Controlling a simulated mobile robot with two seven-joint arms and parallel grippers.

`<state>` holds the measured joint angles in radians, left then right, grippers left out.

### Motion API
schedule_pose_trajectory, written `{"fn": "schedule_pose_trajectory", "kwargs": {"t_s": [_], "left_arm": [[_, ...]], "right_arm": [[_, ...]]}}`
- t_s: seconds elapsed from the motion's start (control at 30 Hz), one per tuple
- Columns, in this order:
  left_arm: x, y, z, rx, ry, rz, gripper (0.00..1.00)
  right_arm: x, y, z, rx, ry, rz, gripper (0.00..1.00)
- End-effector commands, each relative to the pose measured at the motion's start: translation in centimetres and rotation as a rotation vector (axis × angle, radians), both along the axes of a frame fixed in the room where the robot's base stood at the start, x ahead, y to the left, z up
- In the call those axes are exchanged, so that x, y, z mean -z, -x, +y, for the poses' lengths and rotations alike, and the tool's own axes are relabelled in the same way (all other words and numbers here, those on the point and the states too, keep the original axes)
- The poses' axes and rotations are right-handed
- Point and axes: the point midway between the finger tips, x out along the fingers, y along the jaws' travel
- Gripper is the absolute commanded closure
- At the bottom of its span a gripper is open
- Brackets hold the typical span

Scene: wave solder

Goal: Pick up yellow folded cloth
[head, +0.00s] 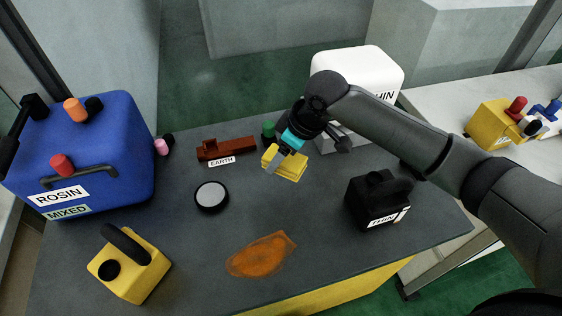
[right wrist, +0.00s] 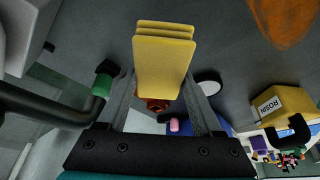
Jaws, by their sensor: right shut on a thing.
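The yellow folded cloth (head: 287,165) is near the middle of the table in the head view, in front of the white container. My right gripper (head: 283,153) is shut on it, with the fingers at the cloth's sides. In the right wrist view the cloth (right wrist: 165,62) shows as stacked flat layers between the two fingertips (right wrist: 163,88). I cannot tell how far the cloth is above the table. My left gripper is in neither view.
A brown "EARTH" block (head: 226,148) stands left of the cloth. A round grey-topped disc (head: 211,196) and an orange stain (head: 262,254) are nearer. A black can (head: 372,203) is right, a blue "ROSIN" container (head: 105,150) and yellow can (head: 140,278) left.

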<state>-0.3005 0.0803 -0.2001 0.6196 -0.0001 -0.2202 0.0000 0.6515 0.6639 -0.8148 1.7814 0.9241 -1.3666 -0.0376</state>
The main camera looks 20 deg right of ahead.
Motion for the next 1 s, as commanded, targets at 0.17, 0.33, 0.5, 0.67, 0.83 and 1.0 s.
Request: {"fn": "schedule_pose_trajectory", "kwargs": {"t_s": [0.17, 0.33, 0.5, 0.67, 0.83, 1.0], "left_arm": [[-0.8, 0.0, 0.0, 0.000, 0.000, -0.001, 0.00], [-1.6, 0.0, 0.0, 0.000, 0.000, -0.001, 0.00], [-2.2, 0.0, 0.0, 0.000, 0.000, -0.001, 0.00], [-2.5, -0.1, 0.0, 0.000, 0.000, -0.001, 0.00], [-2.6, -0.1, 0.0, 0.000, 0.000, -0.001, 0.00], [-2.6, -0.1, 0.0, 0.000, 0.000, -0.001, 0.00]], "right_arm": [[0.2, 3.0, 3.4, -0.010, -0.003, 0.006, 0.95], [0.2, 6.6, 7.5, -0.011, -0.006, 0.007, 0.95], [0.2, 9.6, 11.0, -0.008, -0.007, 0.006, 0.95], [0.3, 11.6, 13.2, -0.005, -0.004, 0.006, 0.95], [0.4, 12.7, 14.4, -0.004, -0.003, 0.005, 0.95], [0.4, 13.0, 14.7, -0.002, -0.001, 0.004, 0.95]]}}
